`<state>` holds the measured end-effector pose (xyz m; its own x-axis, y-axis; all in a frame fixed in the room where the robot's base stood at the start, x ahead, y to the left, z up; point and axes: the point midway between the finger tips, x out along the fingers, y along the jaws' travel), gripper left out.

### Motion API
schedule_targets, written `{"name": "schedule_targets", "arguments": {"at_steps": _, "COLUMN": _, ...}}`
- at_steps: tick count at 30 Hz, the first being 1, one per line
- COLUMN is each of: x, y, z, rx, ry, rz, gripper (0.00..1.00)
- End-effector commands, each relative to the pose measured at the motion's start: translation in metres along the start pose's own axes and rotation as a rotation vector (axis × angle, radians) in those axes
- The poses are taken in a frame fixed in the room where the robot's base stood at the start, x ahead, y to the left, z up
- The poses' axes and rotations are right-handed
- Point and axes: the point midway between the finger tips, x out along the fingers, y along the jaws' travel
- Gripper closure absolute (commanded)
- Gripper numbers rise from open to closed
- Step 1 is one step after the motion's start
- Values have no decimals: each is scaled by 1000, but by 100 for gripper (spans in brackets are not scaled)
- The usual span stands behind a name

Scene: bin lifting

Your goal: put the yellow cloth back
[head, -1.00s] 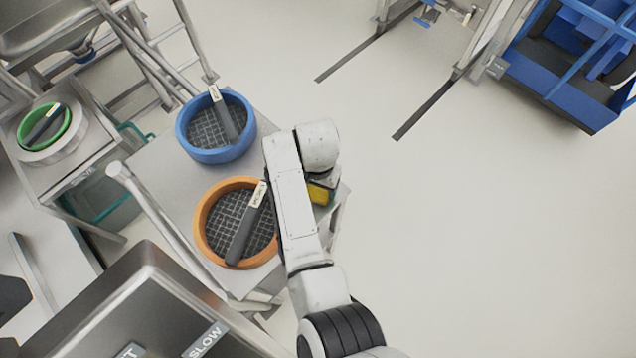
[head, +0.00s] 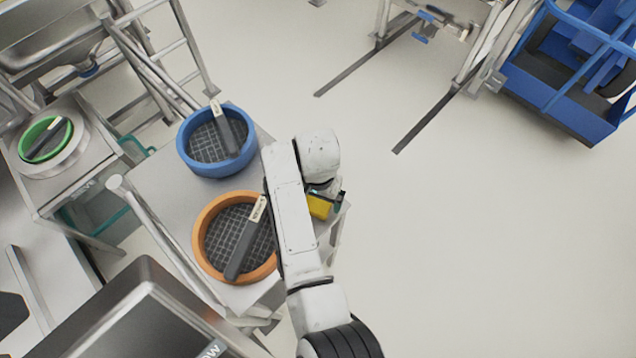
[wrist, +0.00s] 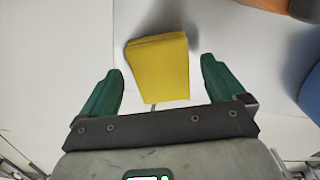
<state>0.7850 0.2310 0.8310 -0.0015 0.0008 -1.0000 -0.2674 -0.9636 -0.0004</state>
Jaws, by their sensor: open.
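The yellow cloth (wrist: 160,66) is a folded block on a pale surface in the wrist view. It lies ahead of and between my fingers, apart from both. My gripper (wrist: 162,85) has two green fingers spread wide with nothing between the tips but the near part of the cloth's outline; I cannot tell the height gap. In the head view the cloth (head: 320,205) shows as a small yellow patch at the right edge of the metal table (head: 160,172), partly hidden by my arm. My gripper is mostly hidden there.
An orange-rimmed sieve (head: 205,222) and a blue sieve (head: 187,160) stand on the table left of my arm, each with a dark tagged bar. A green ring (head: 27,140) sits on a stand at far left. Open floor (head: 480,240) lies to the right.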

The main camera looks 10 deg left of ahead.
Motion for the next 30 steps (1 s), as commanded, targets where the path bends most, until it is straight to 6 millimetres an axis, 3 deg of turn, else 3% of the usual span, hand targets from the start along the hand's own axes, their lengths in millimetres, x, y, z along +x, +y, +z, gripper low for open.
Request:
{"name": "schedule_targets", "arguments": {"at_steps": 9, "x": -65, "y": -1, "z": -1, "rx": 0, "ry": 4, "rz": -3, "gripper": 3}}
{"name": "schedule_targets", "arguments": {"at_steps": 15, "x": -93, "y": 0, "z": 0, "rx": -1, "ry": 2, "rz": -1, "gripper": 3}}
{"name": "schedule_targets", "arguments": {"at_steps": 27, "x": -104, "y": 1, "z": 0, "rx": 0, "ry": 1, "rz": 0, "gripper": 3}}
{"name": "schedule_targets", "arguments": {"at_steps": 30, "x": -100, "y": 17, "z": -8, "rx": 7, "ry": 14, "rz": 9, "gripper": 3}}
